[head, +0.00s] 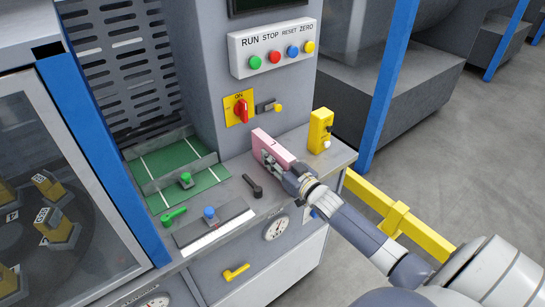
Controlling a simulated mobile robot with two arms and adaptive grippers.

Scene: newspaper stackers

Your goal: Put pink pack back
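The pink pack (272,144) is a flat pink block standing on edge at the right end of the grey machine ledge, left of the yellow box. My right gripper (271,163) reaches in from the lower right. One finger lies along the near face of the pack; the other finger is hidden behind it. The gripper looks shut on the pack. Whether the pack's lower edge touches the ledge is hard to tell. My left gripper is not in view.
A yellow box (320,130) stands close right of the pack. A red switch (241,110) and a button panel (272,48) are on the upright behind. A black lever (253,186), green tray (178,167) and blue knob (209,214) lie left. A yellow rail (398,217) runs right.

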